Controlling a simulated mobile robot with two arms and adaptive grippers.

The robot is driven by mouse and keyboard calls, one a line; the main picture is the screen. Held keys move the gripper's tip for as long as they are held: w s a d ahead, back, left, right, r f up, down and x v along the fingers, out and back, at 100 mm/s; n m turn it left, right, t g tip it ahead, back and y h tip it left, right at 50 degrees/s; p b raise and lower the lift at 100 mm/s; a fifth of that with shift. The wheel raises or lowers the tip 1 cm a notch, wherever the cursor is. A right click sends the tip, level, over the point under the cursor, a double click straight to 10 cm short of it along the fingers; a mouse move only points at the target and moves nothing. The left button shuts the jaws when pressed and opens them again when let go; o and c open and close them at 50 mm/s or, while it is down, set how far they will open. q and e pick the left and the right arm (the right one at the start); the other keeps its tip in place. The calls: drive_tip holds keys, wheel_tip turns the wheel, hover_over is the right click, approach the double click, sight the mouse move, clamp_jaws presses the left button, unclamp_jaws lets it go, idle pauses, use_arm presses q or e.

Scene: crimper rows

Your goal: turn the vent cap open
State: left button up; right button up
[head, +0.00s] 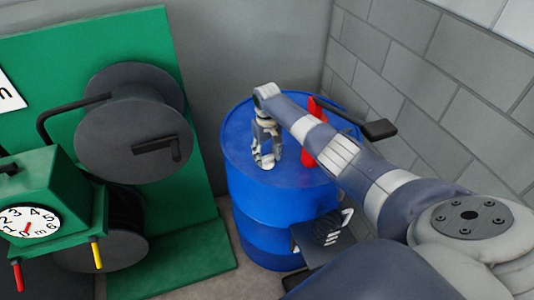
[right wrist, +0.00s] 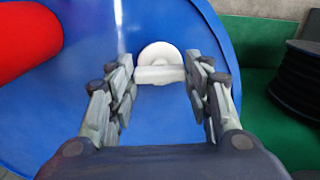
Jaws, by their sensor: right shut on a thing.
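The vent cap (right wrist: 160,53) is a white round disc with a raised bar across it, on the blue drum's top (right wrist: 150,115). In the right wrist view the bar runs crosswise between my fingertips. My right gripper (right wrist: 163,72) is shut on the bar, one finger at each end. My left gripper is not in view.
A red object (head: 309,150) stands on the drum, close right of my gripper; a red cylinder (right wrist: 25,38) shows in the wrist view. A green stand with a dark reel (head: 133,140) and a dial box (head: 45,190) is at left. Grey walls close in behind and right.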

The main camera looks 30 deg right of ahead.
drive_tip(key=n, duration=0.8)
drive_tip(key=shift+n, duration=0.4)
drive_tip(key=n, duration=0.4)
drive_tip(key=shift+f, duration=0.1)
drive_tip(key=shift+n+b, duration=0.35)
drive_tip(key=shift+n, duration=1.65)
drive_tip(key=o, duration=1)
drive_tip(key=shift+a, duration=0.1)
drive_tip(key=shift+o, duration=0.2)
